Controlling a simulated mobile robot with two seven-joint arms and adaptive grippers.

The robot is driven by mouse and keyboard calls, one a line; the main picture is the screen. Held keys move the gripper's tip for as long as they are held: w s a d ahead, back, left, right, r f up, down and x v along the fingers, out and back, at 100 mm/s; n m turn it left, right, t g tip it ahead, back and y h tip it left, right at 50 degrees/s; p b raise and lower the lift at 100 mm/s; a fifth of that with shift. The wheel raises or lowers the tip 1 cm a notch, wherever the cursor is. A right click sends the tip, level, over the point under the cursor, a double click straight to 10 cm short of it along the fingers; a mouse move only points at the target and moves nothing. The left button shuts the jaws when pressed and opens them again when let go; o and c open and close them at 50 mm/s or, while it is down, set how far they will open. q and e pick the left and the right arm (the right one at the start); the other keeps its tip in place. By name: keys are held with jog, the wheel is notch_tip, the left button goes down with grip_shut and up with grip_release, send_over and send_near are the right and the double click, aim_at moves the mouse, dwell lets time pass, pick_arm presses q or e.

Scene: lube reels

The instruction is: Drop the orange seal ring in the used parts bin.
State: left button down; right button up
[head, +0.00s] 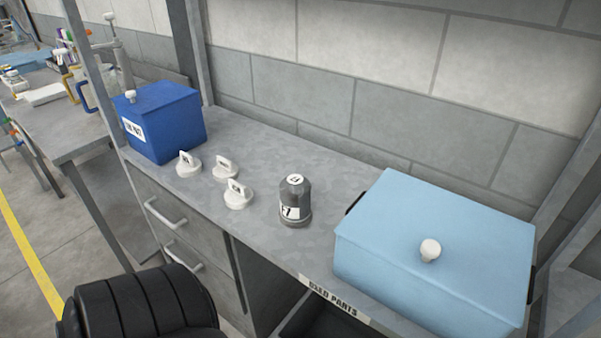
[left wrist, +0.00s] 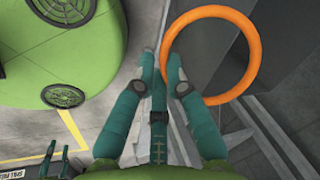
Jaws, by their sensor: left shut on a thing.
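The orange seal ring (left wrist: 254,50) shows in the left wrist view. My left gripper (left wrist: 162,68) is closed on the ring's left edge, and most of the ring extends to the right of the fingers. Neither the ring nor my left gripper shows in the head view. The used parts bin (head: 323,322) is a dark open container, cut off by the bottom edge of the head view. It sits under the bench front below a white USED PARTS label (head: 337,300). My right gripper is not in view.
On the bench (head: 250,143) stand a light blue lidded box (head: 455,225), a dark grey labelled canister (head: 295,203), several white handled caps (head: 238,195) and a dark blue box (head: 165,125). Drawers (head: 170,215) lie below. A black ridged object (head: 140,305) fills the lower left.

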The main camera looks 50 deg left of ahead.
pick_arm(q)
jog(key=w+a+b, duration=0.1)
jog(key=w+a, duration=0.1)
jog(key=w, duration=0.7)
jog(key=w+a+b, duration=0.2)
jog(key=w, duration=0.8)
jog(key=shift+w+a+b, duration=0.3)
jog(key=shift+a, duration=0.05)
jog(key=c, duration=1.2)
grip_release()
jog(key=shift+r, duration=0.15)
jog(key=v, duration=1.1)
jog(key=shift+s+r, duration=0.25)
jog(key=shift+r, duration=0.15)
